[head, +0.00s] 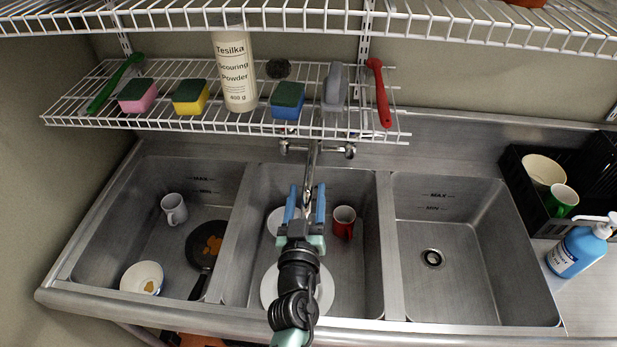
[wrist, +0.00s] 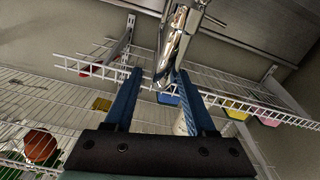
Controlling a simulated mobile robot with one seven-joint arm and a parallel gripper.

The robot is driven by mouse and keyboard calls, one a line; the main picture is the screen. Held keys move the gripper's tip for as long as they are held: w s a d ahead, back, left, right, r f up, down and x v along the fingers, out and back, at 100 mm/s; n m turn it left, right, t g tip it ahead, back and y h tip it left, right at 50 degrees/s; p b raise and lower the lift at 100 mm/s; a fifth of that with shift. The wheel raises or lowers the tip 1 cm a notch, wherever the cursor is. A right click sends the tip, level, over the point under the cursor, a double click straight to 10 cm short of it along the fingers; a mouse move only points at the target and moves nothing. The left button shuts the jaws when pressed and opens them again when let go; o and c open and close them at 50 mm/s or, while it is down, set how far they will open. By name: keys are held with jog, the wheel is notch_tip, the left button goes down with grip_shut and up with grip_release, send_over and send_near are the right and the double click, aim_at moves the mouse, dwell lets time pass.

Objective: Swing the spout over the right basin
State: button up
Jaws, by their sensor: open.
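The chrome tap spout (head: 310,165) comes forward from the wall tap and hangs over the middle basin (head: 350,270). My gripper (head: 306,190) is above the middle basin at the spout's front end, its two blue fingers open. In the wrist view the spout (wrist: 176,42) reaches down to the gap between the fingertips (wrist: 158,72). One finger lies on each side of its end, and I cannot tell whether either touches it. The right basin (head: 475,250) is empty, with a drain. My arm hides part of the middle basin.
A wire shelf (head: 170,122) with sponges, a powder bottle (head: 234,75) and brushes hangs above the tap. The middle basin holds white plates (head: 325,290) and a red mug (head: 343,222). The left basin holds a pan (head: 206,240), mug and bowl. A soap bottle (head: 577,250) stands at right.

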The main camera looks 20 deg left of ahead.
aim_at(309, 180)
jog(key=shift+b+x, duration=0.3)
jog(key=shift+x, duration=1.95)
grip_shut()
